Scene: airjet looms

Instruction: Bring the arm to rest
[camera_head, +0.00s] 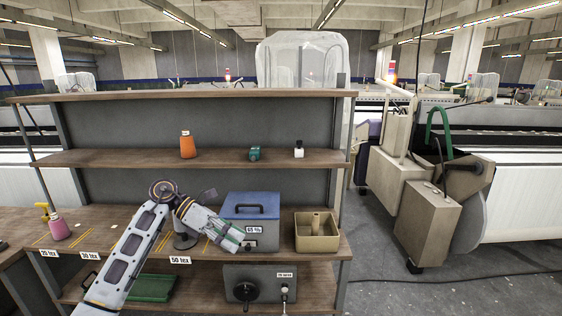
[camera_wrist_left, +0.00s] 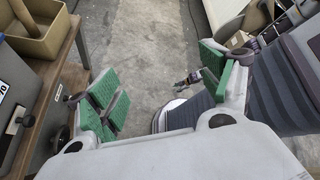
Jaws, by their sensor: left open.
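My left arm comes in from the lower left in the head view, and its gripper (camera_head: 231,234) is in front of the blue-topped box on the bench. In the left wrist view the gripper (camera_wrist_left: 160,90) is open, with its green finger pads wide apart. Nothing is between the pads; the grey floor shows through the gap. My right gripper does not show in the head view. In the left wrist view a dark device lies beyond the pads, too small to identify.
On the bench are a blue-topped box (camera_head: 250,204), a tan bin (camera_head: 302,241) and a pink spray bottle (camera_head: 57,228).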

